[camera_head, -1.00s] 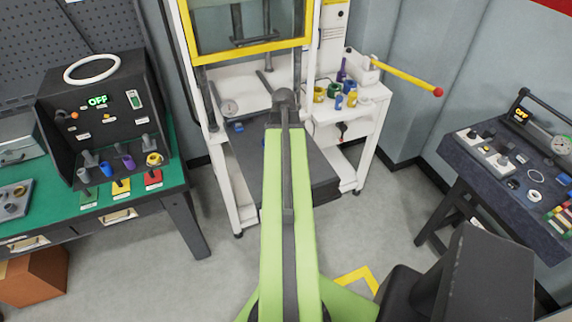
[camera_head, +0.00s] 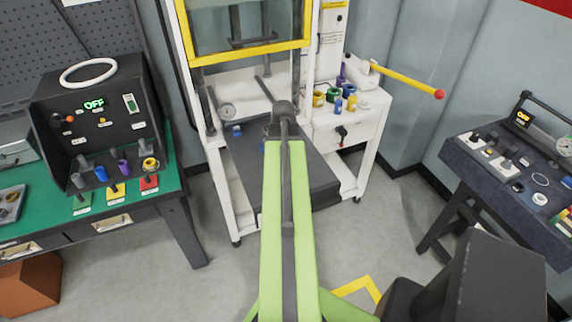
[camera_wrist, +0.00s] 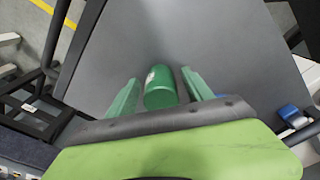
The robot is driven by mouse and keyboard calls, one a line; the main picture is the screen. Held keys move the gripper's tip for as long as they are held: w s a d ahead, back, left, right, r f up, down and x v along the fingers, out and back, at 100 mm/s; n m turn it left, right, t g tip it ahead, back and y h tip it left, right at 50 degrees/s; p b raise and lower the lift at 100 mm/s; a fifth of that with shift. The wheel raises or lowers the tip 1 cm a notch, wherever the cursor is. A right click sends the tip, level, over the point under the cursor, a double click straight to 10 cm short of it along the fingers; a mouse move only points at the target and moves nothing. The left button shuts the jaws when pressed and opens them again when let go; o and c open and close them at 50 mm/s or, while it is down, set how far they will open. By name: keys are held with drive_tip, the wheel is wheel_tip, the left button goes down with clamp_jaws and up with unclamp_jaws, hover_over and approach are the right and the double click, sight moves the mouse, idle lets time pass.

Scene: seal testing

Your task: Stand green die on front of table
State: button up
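A green die (camera_wrist: 160,88), a short cylinder with a small pale mark, is between the two green fingers of my gripper (camera_wrist: 160,80) in the wrist view. Narrow gaps show between the die and both fingers, so the gripper looks open around it. The dark grey table (camera_wrist: 225,45) spreads out beyond the die. I cannot tell whether the die touches it. In the head view the dark table (camera_head: 320,180) is in the white press frame, and my arm hides the gripper and the die.
The white press frame (camera_head: 222,190) has a yellow-edged guard (camera_head: 250,47). A side shelf holds several coloured dies (camera_head: 338,97) below a yellow lever (camera_head: 405,80). A green-topped bench (camera_head: 130,205) stands left, a dark instrument table (camera_head: 500,195) right.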

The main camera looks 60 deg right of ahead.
drive_tip(key=r+p, duration=0.8)
drive_tip(key=a+r+p, duration=0.1)
drive_tip(key=r+p, duration=0.3)
drive_tip(key=shift+s+r, duration=0.15)
drive_tip(key=shift+r, duration=0.05)
drive_tip(key=shift+f, duration=0.15)
